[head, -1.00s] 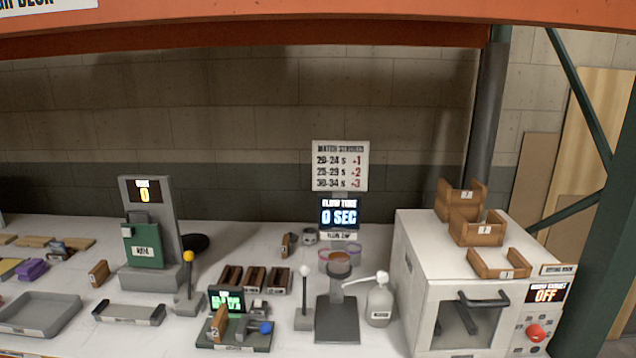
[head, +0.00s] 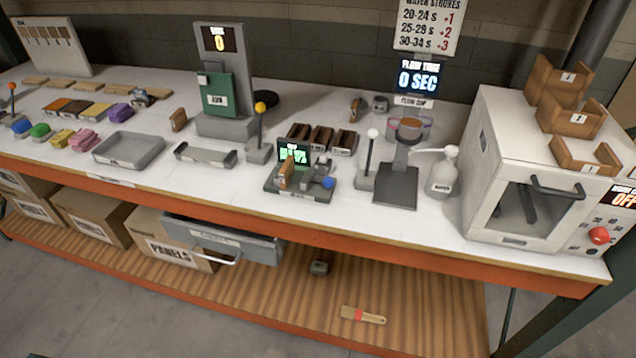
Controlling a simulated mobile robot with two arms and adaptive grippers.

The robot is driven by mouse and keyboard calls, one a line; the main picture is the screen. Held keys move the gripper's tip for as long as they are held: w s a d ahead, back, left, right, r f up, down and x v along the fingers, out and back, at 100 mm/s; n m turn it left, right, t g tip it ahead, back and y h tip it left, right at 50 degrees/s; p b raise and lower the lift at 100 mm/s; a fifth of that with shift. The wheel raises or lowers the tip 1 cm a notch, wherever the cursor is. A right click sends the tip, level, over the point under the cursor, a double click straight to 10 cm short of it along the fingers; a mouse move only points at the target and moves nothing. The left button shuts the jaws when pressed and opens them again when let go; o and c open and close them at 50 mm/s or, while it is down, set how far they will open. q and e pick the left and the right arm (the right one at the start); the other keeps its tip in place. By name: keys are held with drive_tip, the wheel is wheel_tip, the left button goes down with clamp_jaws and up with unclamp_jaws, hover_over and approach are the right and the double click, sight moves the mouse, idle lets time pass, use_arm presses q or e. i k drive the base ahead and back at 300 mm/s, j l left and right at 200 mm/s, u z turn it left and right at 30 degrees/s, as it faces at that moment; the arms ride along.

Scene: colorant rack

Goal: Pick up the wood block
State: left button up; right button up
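Several small upright brown wood pieces show in the head view, and I cannot tell which one is the wood block. One wood piece (head: 179,120) stands left of the grey and green machine. Another wood piece (head: 286,172) stands on the small device with the green display (head: 293,153). A third wood piece (head: 355,109) stands at the back, left of the flow cup stand. Neither of my grippers is in view.
The white bench top (head: 225,185) has a free strip along its front edge. A grey tray (head: 128,150), a spray bottle (head: 443,175) and a white oven (head: 510,160) stand on it. Below are a grey drawer (head: 235,245), cardboard boxes (head: 90,215) and a brush (head: 362,315).

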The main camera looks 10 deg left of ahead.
sight(178, 118)
drive_tip(key=i+l+u, duration=0.15)
drive_tip(key=l+u, duration=0.15)
drive_tip(key=u, duration=0.15)
drive_tip(key=i+l+u, duration=0.15)
drive_tip(key=l+u, duration=0.35)
drive_tip(key=j, duration=0.1)
